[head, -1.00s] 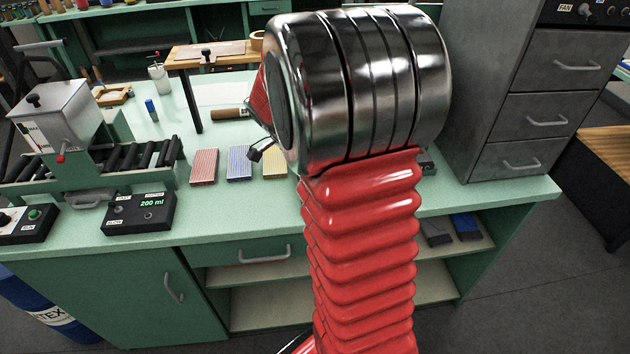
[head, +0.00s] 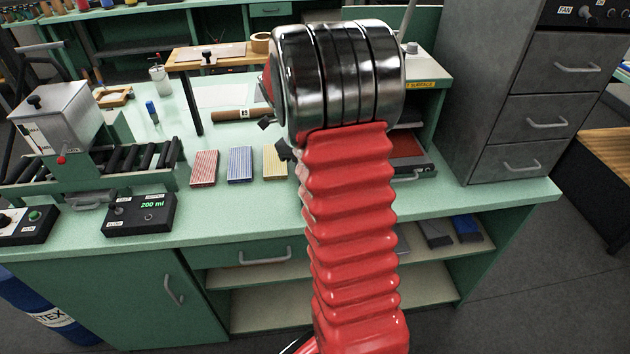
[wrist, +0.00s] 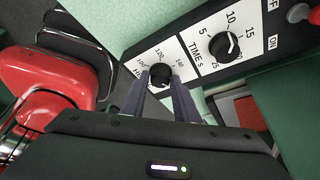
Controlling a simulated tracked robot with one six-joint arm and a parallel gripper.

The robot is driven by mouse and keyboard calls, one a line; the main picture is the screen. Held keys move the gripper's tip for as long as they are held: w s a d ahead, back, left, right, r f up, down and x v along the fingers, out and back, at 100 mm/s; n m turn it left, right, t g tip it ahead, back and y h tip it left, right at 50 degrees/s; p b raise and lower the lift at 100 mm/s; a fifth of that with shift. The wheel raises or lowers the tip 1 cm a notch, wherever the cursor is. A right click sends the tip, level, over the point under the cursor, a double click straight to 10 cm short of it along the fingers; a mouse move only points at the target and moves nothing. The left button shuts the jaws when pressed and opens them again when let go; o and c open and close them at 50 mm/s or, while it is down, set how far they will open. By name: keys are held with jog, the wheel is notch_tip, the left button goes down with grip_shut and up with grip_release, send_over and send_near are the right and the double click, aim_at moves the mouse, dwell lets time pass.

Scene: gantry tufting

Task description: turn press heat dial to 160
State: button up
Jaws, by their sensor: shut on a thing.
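In the wrist view the heat dial (wrist: 160,74) is a round black knob on a white plate marked 100, 120 and 140, with the rest of its scale hidden. My gripper (wrist: 161,82) is shut on this knob, one dark finger on each side. I cannot read where the pointer stands. The press (head: 427,84), with a yellow hot-surface label, is mostly hidden behind my arm in the head view. There my gripper (head: 275,137) shows only as small dark parts left of the arm; the dial is hidden.
Beside the heat dial sits a time dial (wrist: 222,44), then a switch (wrist: 298,13) by the ON and OFF marks. Red, blue and yellow striped blocks (head: 240,164) lie on the green bench left of my arm. A grey drawer cabinet (head: 545,105) stands on the right.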

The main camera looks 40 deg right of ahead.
jog(key=shift+w+m, duration=0.2)
jog(key=shift+m, duration=0.2)
jog(key=o, duration=1)
jog(key=shift+s, duration=0.1)
jog(key=shift+o, duration=0.2)
jog(key=shift+r, duration=0.1)
jog(key=d+v, duration=0.1)
jog(key=v, duration=1.2)
jog(key=shift+w+a+r, duration=0.2)
jog(key=shift+a, duration=0.1)
